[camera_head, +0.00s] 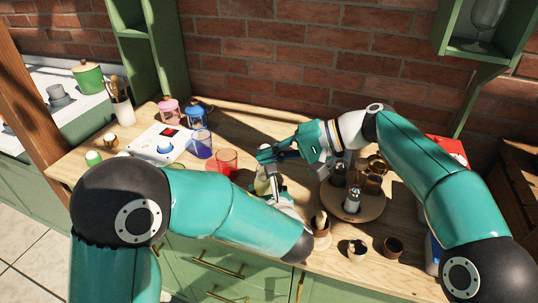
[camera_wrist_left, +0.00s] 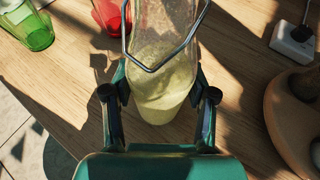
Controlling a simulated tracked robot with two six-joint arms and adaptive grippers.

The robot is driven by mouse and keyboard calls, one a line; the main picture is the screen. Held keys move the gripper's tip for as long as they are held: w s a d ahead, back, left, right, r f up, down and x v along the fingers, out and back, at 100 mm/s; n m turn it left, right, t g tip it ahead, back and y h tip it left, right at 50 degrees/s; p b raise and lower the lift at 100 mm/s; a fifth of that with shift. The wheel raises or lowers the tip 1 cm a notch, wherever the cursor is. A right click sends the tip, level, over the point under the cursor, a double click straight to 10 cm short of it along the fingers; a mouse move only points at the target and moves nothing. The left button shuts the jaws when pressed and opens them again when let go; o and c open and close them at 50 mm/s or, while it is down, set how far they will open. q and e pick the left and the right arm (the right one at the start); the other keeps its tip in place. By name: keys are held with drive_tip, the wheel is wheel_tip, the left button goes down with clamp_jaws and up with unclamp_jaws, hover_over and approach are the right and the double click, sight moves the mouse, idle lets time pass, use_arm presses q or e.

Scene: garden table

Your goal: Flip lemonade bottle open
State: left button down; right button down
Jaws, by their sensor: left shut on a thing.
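The lemonade bottle (camera_head: 262,184) is glass with pale yellow liquid and stands on the wooden table. My left gripper (camera_head: 271,189) is shut around it; my own arm hides part of the grip. In the left wrist view the bottle (camera_wrist_left: 165,75) sits between the two fingers of my left gripper (camera_wrist_left: 160,112). A metal wire bail hangs across its near side. The bottle's top is out of that view. My right gripper (camera_head: 266,154) comes in from the right, with its fingers at the bottle's top. Whether they touch the stopper or are closed is too small to tell.
A red glass (camera_head: 227,160) and a blue glass (camera_head: 202,145) stand left of the bottle. A round wooden tray (camera_head: 372,207) with several jars is close on the right. Small cups (camera_head: 357,249) stand near the front edge. A white socket block (camera_wrist_left: 292,43) lies right of the bottle.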

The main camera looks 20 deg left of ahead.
drive_tip(key=shift+w+d+r, duration=0.15)
drive_tip(key=shift+w+r, duration=0.4)
drive_tip(key=shift+w, duration=0.3)
drive_tip(key=shift+r, duration=0.15)
drive_tip(key=shift+w+r, duration=0.1)
drive_tip(key=shift+r, duration=0.3)
idle(0.6)
use_arm(q)
drive_tip(key=shift+c, duration=1.3)
unclamp_jaws()
